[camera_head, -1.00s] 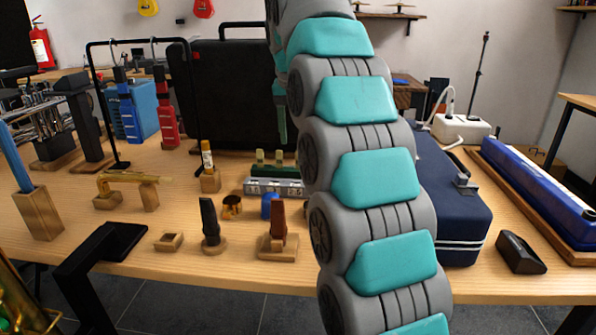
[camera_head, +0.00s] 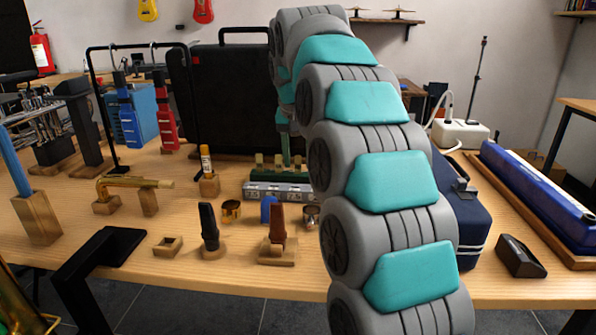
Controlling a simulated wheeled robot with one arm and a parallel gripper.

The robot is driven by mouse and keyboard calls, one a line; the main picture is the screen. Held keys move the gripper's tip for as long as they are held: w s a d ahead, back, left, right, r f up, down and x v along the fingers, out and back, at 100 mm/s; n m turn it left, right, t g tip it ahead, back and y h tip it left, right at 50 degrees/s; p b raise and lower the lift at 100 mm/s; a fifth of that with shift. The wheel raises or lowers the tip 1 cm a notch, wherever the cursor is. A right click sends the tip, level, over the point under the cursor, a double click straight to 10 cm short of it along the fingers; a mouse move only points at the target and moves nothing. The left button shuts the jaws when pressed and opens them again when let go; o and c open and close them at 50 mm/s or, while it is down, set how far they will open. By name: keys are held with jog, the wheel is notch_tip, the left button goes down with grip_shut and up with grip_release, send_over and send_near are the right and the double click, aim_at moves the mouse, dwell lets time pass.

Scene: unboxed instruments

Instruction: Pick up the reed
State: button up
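I cannot pick out the reed for certain. A black mouthpiece-shaped piece (camera_head: 209,225) and a brown one (camera_head: 278,226) stand upright on wooden bases in front. My arm arches up through the middle and bends down behind itself. A narrow teal part of it shows above the green blocks, at the arm's left edge. My gripper's fingertips cannot be made out, so neither its opening nor any contact is clear.
Brass rings (camera_head: 231,211) and a small blue piece (camera_head: 268,207) sit near the case. A yellow-labelled tube (camera_head: 206,160) stands behind. A large black case (camera_head: 232,90) blocks the back, and a dark blue case (camera_head: 468,222) lies right of my arm.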

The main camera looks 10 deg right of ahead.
grip_shut()
jog(key=shift+r, duration=0.1)
dwell(0.5)
